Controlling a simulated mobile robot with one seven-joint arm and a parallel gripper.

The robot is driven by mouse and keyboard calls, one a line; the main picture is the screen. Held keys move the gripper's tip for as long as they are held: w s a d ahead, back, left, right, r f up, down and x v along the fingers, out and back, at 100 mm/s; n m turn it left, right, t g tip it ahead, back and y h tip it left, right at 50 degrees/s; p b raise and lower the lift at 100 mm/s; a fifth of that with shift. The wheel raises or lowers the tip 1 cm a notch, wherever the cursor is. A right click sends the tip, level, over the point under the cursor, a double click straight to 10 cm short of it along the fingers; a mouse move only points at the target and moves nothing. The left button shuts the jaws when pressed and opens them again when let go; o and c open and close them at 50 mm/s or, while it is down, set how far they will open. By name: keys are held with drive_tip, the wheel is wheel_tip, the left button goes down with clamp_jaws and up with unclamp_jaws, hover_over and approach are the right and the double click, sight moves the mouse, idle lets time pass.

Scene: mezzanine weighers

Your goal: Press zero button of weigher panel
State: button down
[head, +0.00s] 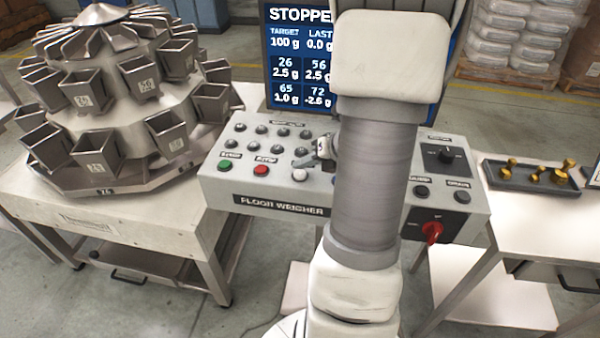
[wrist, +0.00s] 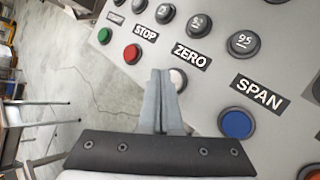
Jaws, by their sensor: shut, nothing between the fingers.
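The weigher panel (head: 330,208) is a grey sloped box marked FLOOR WEIGHER; my arm hides its middle. Its zero button is white (head: 300,175), right of the red button (head: 261,170). In the wrist view the white zero button (wrist: 178,80) sits under the ZERO label, partly hidden by my fingers. My gripper (wrist: 165,73) is shut and empty, its tips overlapping the button's left side in that view. In the head view my gripper (head: 302,163) is just above the white button. I cannot tell whether the tips touch it.
A green button (wrist: 103,36), a red button (wrist: 132,53) and a blue SPAN button (wrist: 236,123) flank it. Dark knobs (wrist: 198,25) stand above. A red rotary switch (head: 432,231) is at the panel's right. The multihead weigher (head: 110,100) stands left; a tray of brass weights (head: 530,178) lies right.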

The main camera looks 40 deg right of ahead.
sight(303, 176)
drive_tip(key=shift+f, duration=0.4)
drive_tip(key=shift+f+b, duration=0.45)
drive_tip(key=shift+b, duration=0.1)
idle(0.4)
idle(0.3)
drive_tip(key=shift+r+p, duration=0.85)
drive_tip(key=shift+p, duration=0.05)
wheel_tip(303, 176, up, 5)
drive_tip(key=p, duration=0.5)
drive_tip(key=shift+r, duration=0.1)
drive_tip(key=shift+a, duration=0.1)
idle(0.3)
